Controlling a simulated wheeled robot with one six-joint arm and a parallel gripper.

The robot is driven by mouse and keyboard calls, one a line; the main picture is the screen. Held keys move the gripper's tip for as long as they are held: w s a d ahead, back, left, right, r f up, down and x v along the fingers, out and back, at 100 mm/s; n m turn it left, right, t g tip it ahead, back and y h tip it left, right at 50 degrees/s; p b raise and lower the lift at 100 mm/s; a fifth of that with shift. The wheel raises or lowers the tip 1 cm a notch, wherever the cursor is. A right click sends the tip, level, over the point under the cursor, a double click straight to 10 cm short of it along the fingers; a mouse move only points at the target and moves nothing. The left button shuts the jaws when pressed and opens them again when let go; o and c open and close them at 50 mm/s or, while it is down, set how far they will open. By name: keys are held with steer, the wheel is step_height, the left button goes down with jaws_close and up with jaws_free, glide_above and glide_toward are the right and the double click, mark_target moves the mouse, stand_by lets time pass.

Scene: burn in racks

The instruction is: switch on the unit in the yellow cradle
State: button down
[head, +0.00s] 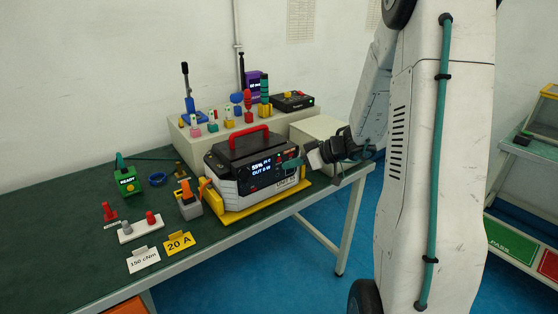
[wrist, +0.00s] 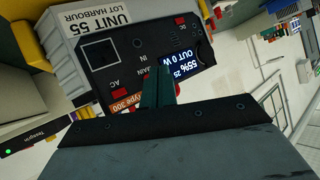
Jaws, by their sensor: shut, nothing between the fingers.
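The unit (head: 235,155) is a dark box with light end panels and a red handle, seated in the yellow cradle (head: 235,214) on the bench. Its lit screen (head: 261,167) reads 55% and OUT 0 W. In the wrist view the unit's front face (wrist: 118,62) bears "UNIT 55 LOT HARBOUR", with AC, IN and MAIN markings and several red parts. My gripper (head: 290,164) is shut and empty, its teal fingertips at the front face. In the wrist view my gripper (wrist: 158,75) lies over the face beside the MAIN marking and hides what is behind it. Contact cannot be told.
A beige raised shelf (head: 220,131) with several small coloured items is behind. Another bench stands at the right.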

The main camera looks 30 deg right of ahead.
steer(key=shift+s, duration=2.55)
steer(key=shift+d, duration=0.1)
steer(key=s, duration=0.8)
steer(key=shift+d, duration=0.1)
